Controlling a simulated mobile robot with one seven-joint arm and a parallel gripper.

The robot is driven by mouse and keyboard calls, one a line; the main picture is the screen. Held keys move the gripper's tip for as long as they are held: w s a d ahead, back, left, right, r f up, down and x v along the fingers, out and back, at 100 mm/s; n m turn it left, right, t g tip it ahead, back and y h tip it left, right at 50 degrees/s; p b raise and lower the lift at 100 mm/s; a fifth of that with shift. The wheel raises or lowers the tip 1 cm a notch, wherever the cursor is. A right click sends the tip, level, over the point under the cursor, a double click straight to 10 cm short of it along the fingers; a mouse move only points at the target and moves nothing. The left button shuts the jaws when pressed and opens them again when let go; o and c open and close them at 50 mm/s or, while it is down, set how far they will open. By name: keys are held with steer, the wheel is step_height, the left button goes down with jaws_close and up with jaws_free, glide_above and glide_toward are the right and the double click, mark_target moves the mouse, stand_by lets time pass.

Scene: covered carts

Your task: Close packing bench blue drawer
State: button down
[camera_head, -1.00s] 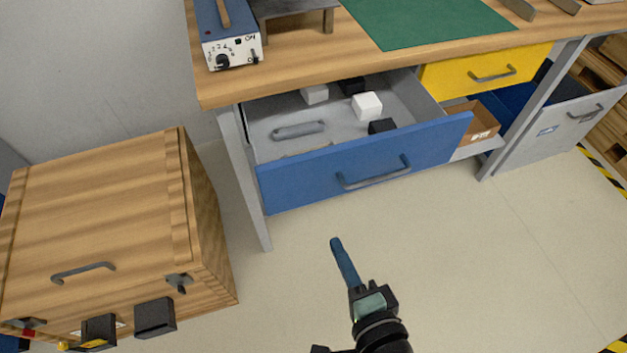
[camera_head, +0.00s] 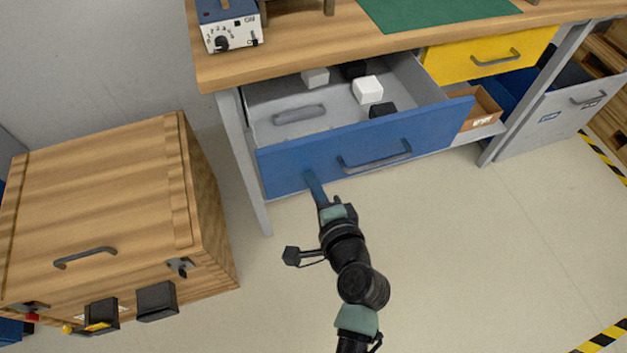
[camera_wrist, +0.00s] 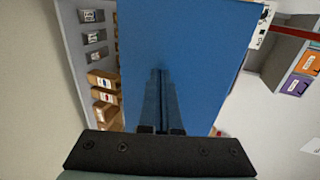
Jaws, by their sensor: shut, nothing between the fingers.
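The packing bench's blue drawer (camera_head: 278,171) is pulled out, with its blue front facing me and a grey bar handle (camera_head: 376,160) on it. White and black blocks and a grey handle-like piece lie inside. My gripper (camera_head: 311,178) is shut and empty, its fingertips at the blue front, left of the handle. In the wrist view the shut fingers (camera_wrist: 159,95) point at the blue drawer front (camera_wrist: 190,45), which fills the middle. I cannot tell for certain whether the tips touch it.
The wooden bench top (camera_head: 320,53) overhangs the drawer. A yellow drawer (camera_head: 490,57) is shut to the right. A wooden crate (camera_head: 100,215) stands at the left, near my arm's side. A cardboard box (camera_head: 483,108) sits under the yellow drawer. Floor at right is free.

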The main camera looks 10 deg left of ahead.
steer(key=shift+w, duration=0.1)
stand_by(0.3)
steer(key=b, duration=0.4)
glide_above(287, 131)
steer(key=shift+w+a+r, duration=0.1)
steer(key=shift+r, duration=0.2)
steer(key=shift+r, duration=0.1)
